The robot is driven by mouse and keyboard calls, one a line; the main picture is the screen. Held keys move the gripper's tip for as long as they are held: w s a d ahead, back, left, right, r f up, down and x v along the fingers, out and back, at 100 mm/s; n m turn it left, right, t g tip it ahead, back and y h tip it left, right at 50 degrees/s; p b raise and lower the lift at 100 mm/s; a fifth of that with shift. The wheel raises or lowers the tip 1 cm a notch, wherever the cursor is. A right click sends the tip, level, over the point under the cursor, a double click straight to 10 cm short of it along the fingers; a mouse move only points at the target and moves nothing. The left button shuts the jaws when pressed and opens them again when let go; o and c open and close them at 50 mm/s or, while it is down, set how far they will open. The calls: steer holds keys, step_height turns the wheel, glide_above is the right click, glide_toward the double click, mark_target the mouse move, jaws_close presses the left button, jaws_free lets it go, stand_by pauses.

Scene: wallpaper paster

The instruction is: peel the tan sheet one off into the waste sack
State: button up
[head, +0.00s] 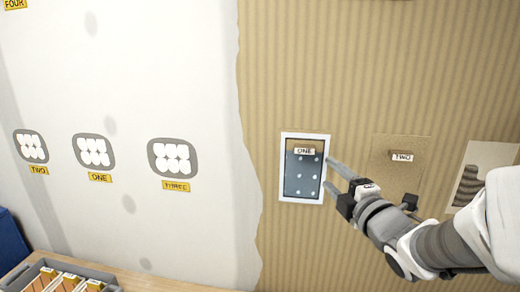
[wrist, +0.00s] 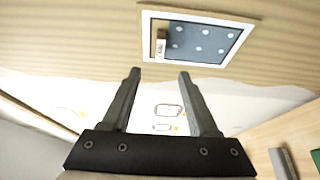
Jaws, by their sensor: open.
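The panel marked ONE (head: 304,196) is a white frame on the striped tan wall. Inside it is a dark blue area with pale dots, and a narrow tan strip with a small tab marked ONE (head: 304,151) shows at the top. In the wrist view the tab (wrist: 161,46) stands at the left end of the blue area, beyond my fingertips. My gripper (head: 328,173) is open and empty, with its fingertips near the frame's right edge. I cannot tell whether they touch it. No waste sack can be made out for certain.
A tan sheet with a tab marked TWO (head: 401,157) is right of the frame, partly behind my arm. A patterned sheet (head: 484,166) is farther right. White pad clusters (head: 95,151) hang on the pale wall. A grey tray (head: 45,266) and blue object (head: 12,240) are lower left.

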mark_target(305, 152)
steer(key=x, duration=1.3)
steer(key=shift+w+p, duration=0.3)
steer(key=shift+w, duration=0.1)
steer(key=shift+c, duration=0.2)
jaws_close()
